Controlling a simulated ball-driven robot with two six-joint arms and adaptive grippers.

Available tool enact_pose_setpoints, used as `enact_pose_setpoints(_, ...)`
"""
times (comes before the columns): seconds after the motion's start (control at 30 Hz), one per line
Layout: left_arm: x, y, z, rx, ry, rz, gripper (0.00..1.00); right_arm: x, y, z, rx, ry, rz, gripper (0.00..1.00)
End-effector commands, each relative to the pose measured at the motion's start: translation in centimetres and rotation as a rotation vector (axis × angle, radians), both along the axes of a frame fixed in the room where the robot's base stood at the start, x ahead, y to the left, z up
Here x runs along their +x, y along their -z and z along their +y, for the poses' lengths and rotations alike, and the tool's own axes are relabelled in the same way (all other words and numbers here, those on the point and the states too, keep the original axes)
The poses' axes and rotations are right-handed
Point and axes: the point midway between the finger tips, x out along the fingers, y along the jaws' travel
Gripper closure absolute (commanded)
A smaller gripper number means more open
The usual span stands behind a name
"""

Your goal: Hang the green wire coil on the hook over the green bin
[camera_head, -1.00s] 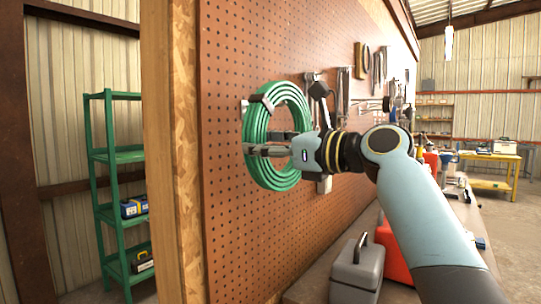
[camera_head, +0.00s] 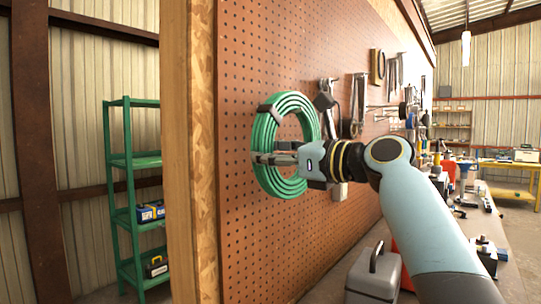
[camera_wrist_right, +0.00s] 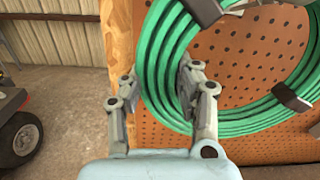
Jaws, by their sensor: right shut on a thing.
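The green wire coil (camera_head: 263,125) is a ring of several green loops with dark straps, upright in front of the pegboard. My right gripper (camera_head: 268,158) is shut on the left side of its ring. In the right wrist view my gripper's fingers (camera_wrist_right: 160,88) sit either side of the green strands (camera_wrist_right: 158,55). I cannot tell whether the coil touches the board. No hook shows clearly at the coil, and no green bin is in view. My left gripper is not in view.
The brown pegboard (camera_head: 240,235) has a wooden end edge (camera_head: 190,150). Hand tools (camera_head: 358,100) hang farther along it. A grey toolbox (camera_head: 374,276) stands below on the bench. A green shelf rack (camera_head: 135,162) stands at left. In the wrist view a dark wheel (camera_wrist_right: 18,138) shows at left.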

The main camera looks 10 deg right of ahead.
Motion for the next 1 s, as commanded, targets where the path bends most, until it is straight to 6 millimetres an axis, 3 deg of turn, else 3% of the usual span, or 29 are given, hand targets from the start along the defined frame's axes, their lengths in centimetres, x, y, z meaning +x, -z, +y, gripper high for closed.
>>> enact_pose_setpoints(0.13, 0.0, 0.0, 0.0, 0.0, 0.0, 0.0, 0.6, 0.0, 0.2, 0.0, -0.001, -0.002, 0.005, 1.0)
enact_pose_setpoints(0.17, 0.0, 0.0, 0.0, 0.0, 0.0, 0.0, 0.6, 0.0, 0.2, 0.0, -0.001, -0.002, 0.005, 0.67)
enact_pose_setpoints(0.37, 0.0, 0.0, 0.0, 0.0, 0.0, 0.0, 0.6, 0.0, 0.2, 0.0, 0.0, -0.002, 0.004, 0.43)
enact_pose_setpoints(0.73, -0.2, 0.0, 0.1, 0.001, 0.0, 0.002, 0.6, -0.6, 0.4, -0.7, -0.003, 0.001, 0.006, 0.43)
enact_pose_setpoints(1.0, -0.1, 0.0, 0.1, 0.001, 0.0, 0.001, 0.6, -4.7, 0.4, -4.6, -0.007, 0.0, 0.004, 0.43)
